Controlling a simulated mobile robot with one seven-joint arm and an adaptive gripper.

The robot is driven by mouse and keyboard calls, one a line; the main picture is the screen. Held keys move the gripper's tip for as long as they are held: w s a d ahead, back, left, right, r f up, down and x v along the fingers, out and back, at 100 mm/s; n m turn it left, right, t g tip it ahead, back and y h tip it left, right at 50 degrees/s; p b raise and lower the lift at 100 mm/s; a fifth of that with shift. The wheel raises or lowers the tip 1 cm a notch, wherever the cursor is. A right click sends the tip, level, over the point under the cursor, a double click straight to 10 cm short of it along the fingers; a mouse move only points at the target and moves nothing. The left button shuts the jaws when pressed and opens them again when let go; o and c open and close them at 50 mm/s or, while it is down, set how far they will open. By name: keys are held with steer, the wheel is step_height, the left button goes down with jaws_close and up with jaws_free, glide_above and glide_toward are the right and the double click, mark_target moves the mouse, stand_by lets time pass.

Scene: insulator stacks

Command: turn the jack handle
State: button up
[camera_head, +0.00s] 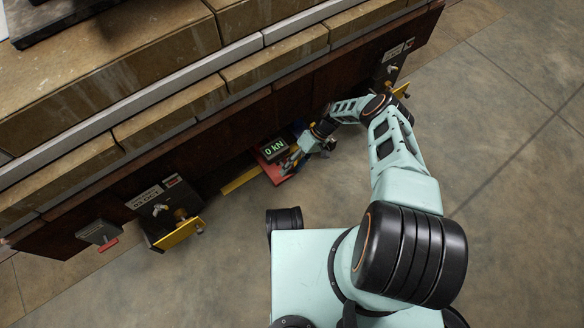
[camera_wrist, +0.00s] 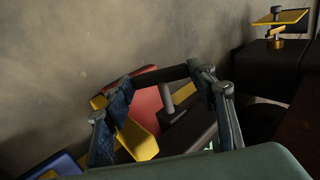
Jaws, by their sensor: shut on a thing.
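The jack stands low beside the dark base of the stack in the head view, with a red body (camera_head: 283,177) and a display (camera_head: 274,149) reading 0 kN. In the wrist view its red part (camera_wrist: 148,103) and a yellow piece (camera_wrist: 139,141) show behind my fingers. My gripper (camera_head: 298,156) is down at the jack in the head view. In the wrist view my gripper (camera_wrist: 160,78) is shut on a dark bar (camera_wrist: 164,74), seemingly the jack handle, which spans between the fingertips. Its far end and the exact contact are hard to make out.
A lock-like unit with a yellow plate (camera_head: 180,233) stands to the left along the base. Another unit with a yellow plate (camera_head: 401,90) is at the right end; a similar one shows in the wrist view (camera_wrist: 280,17). Bare concrete floor (camera_head: 490,190) lies to the right.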

stand_by(0.4)
steer(key=o, duration=1.2)
steer(key=shift+c, duration=0.2)
steer(key=v, duration=1.2)
steer(key=shift+c, duration=0.5)
